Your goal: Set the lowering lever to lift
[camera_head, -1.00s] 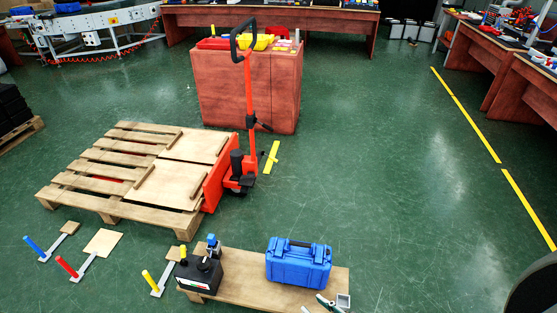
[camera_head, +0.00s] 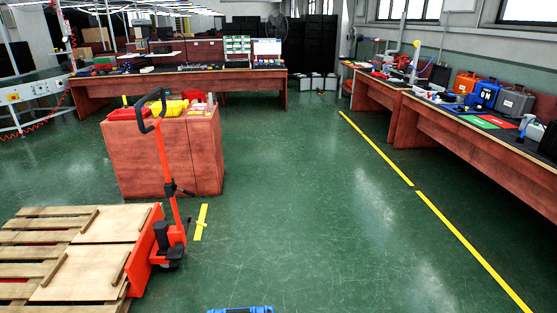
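The orange-red pallet jack (camera_head: 168,190) stands at the left of the head view, its upright handle topped by a black loop grip (camera_head: 152,110). A small dark part (camera_head: 178,190) sits partway up the handle; I cannot tell whether it is the lowering lever or how it is set. The jack's body is at the right end of a wooden pallet (camera_head: 75,250) with flat boards on it. Neither of my grippers shows in the view.
A red-brown cabinet (camera_head: 165,160) with red and yellow bins stands behind the jack. A blue case (camera_head: 240,310) shows at the bottom edge. Long workbenches (camera_head: 455,135) line the right and back. Green floor is open between the jack and the yellow line (camera_head: 375,148).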

